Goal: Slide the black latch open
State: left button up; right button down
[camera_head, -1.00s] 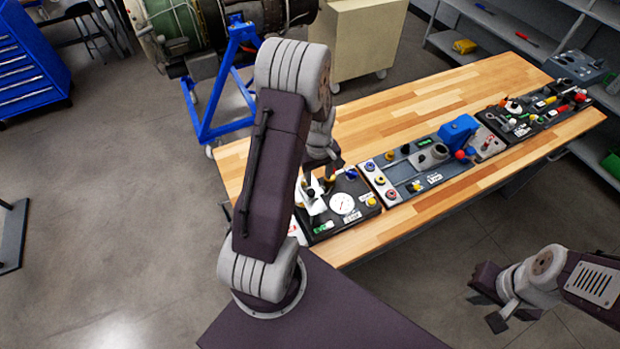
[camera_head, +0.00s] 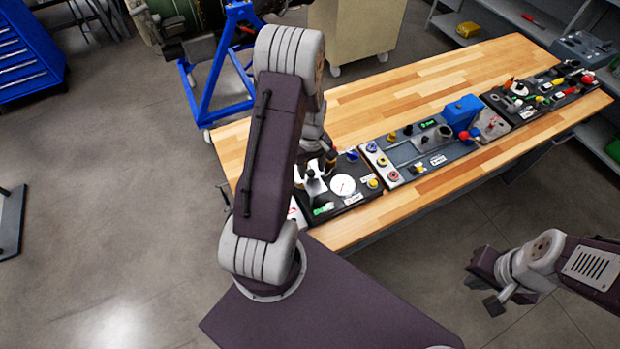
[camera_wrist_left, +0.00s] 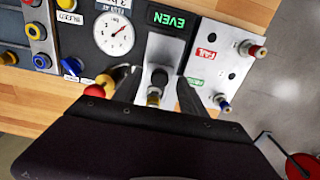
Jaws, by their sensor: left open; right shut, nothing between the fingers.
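A black knob (camera_wrist_left: 159,79), which looks like the black latch, stands on a light grey plate (camera_wrist_left: 166,52) in the left wrist view. My left gripper (camera_wrist_left: 156,92) is open, with one dark finger on each side of the knob. I cannot tell whether either finger touches it. A yellow part shows just below the knob. In the head view my left arm hides the knob and most of the left gripper. My right gripper (camera_head: 494,303) is shut and empty, off the table at the lower right.
A round gauge (camera_wrist_left: 114,33), a green "EVEN" display (camera_wrist_left: 174,19) and a red-tipped knob (camera_wrist_left: 99,88) are close to the left gripper. More panels (camera_head: 415,152) line the wooden table (camera_head: 390,100). The table's back half is clear.

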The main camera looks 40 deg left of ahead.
pick_arm(q)
jog(key=shift+f+b, duration=0.3)
jog(key=shift+f, duration=0.65)
jog(key=shift+w, duration=0.1)
jog(key=shift+r, duration=0.15)
grip_shut()
